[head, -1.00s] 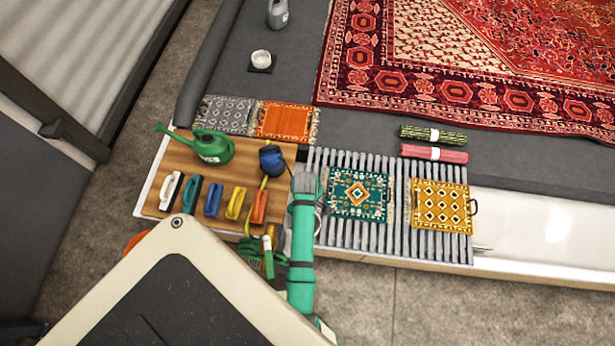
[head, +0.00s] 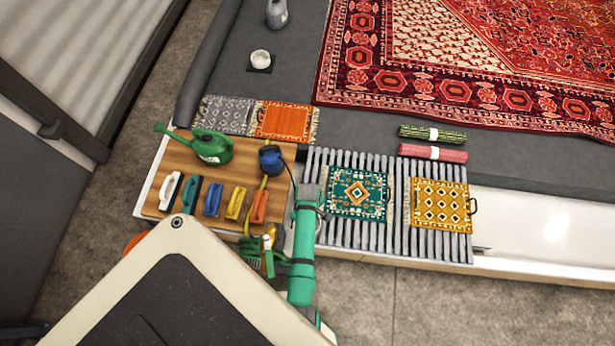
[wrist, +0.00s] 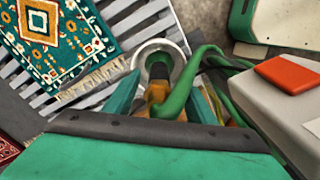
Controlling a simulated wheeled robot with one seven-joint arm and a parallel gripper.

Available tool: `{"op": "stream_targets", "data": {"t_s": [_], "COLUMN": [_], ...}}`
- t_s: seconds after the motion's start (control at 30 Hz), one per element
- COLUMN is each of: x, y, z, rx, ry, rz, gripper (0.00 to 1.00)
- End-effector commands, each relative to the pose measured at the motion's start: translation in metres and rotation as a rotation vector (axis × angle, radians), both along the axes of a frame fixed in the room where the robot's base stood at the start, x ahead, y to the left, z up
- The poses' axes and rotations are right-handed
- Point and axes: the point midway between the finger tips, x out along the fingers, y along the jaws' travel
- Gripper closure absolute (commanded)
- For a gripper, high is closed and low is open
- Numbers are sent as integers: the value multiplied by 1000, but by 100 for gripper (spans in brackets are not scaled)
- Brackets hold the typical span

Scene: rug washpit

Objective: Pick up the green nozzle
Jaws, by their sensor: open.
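In the wrist view, the green nozzle (wrist: 158,70) shows a dark round green end and an orange-yellow part behind it. A curved green piece passes beside it. My gripper (wrist: 163,86) is open, with one teal finger on each side of the nozzle. I cannot tell whether either finger touches it. A pale ring shows around the nozzle's end. In the head view my arm covers most of the gripper, and the small green and yellow shapes beside the arm are too crowded to separate clearly.
A wooden board (head: 168,168) holds a green watering can (head: 211,147), a blue object (head: 271,160) and several coloured brushes. A slatted rack (head: 398,220) bears a teal rug (head: 357,196) and a yellow rug (head: 441,207). Bare floor lies in front.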

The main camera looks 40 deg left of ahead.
Motion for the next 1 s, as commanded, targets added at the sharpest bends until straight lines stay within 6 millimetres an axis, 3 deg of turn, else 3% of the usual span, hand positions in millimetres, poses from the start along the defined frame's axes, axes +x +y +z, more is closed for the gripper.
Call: {"op": "stream_targets", "data": {"t_s": [0.07,0.23,0.67,1.0], "x": [0,0,1,1], "y": [0,0,0,-1], "z": [0,0,7,56], "rx": [0,0,1,3], "ry": [0,0,0,-2], "rz": [1,0,-3,-4], "gripper": [52,93,93,93]}}
